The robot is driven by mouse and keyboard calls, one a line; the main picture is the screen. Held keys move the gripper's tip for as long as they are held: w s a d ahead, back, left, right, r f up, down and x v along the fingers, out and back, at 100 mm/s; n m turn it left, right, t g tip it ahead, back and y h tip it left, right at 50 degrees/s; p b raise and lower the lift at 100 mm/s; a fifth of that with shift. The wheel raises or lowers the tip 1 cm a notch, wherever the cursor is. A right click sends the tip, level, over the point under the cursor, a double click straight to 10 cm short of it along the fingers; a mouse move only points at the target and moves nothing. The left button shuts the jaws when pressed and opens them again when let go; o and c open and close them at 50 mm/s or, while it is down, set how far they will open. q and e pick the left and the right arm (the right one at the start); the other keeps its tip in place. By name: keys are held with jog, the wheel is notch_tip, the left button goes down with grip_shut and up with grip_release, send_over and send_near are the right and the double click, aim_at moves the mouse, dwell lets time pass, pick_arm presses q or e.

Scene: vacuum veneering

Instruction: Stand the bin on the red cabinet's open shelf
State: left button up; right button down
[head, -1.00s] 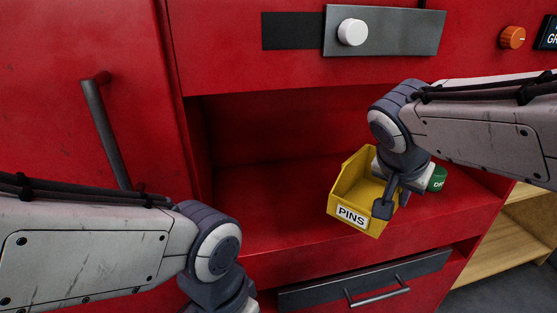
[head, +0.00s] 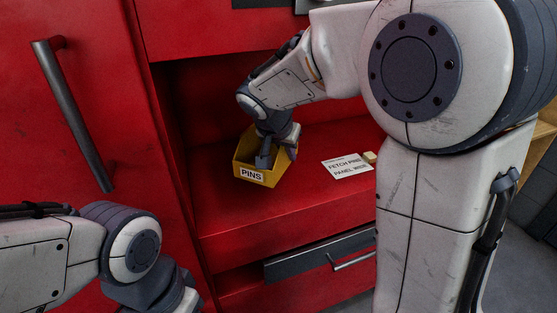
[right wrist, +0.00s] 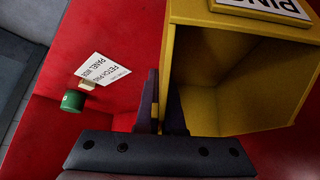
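The yellow bin (head: 268,177), with a PINS label, is upright within the red cabinet's open shelf (head: 225,215), towards its left side. I cannot tell whether its base touches the shelf. My right gripper (head: 264,158) is shut on a side wall of the bin. In the right wrist view the bin (right wrist: 215,95) lies right of the fingers (right wrist: 163,110), with a strip of yellow wall between them. The inside that shows there looks empty. My left arm is at the lower left of the head view, its fingers out of frame.
A white card (head: 345,167) reading FETCH PINS lies on the shelf's right part, beside a small yellowish block (head: 370,157). The cabinet's dark handle (head: 75,115) is left, a grey drawer front (head: 305,258) below.

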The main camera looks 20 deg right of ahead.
aim_at(287, 167)
jog(key=shift+w+f, duration=0.15)
jog(key=shift+w, duration=0.05)
notch_tip(287, 167, down, 4)
jog(key=shift+b, duration=0.75)
jog(key=shift+f, duration=0.1)
jog(key=c, duration=1)
grip_release()
jog(key=shift+c, duration=0.2)
